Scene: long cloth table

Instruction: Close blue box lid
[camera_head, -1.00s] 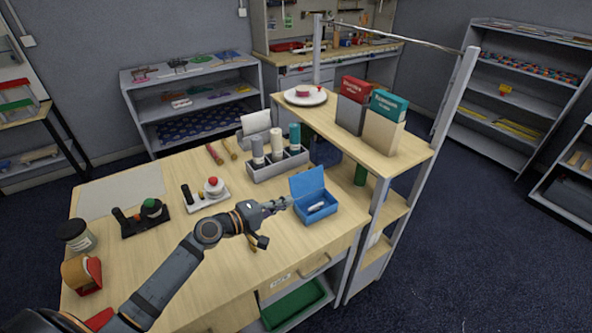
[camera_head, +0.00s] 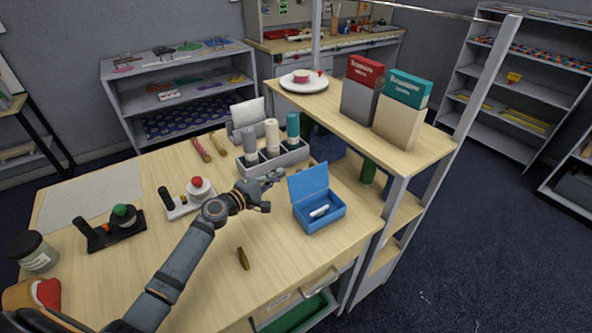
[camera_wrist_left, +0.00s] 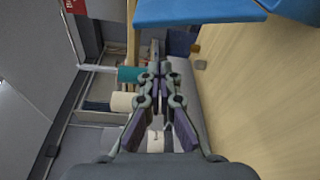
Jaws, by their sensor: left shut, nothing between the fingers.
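The blue box (camera_head: 322,215) stands near the right end of the table, with a small white item (camera_head: 319,211) inside. Its blue lid (camera_head: 308,182) is open, standing up at the back left of the box. My left gripper (camera_head: 275,177) is shut and empty, just left of the lid and in front of the grey holder; I cannot tell whether it touches the lid. In the left wrist view the closed fingers (camera_wrist_left: 160,76) point ahead, and blue panels of the box (camera_wrist_left: 195,10) show along the top edge. My right gripper is not in view.
A grey holder with several cylinders (camera_head: 272,163) stands behind the gripper. A shelf unit (camera_head: 425,160) with two book-like boxes rises right of the blue box. A small brown object (camera_head: 243,258) lies on bare tabletop in front.

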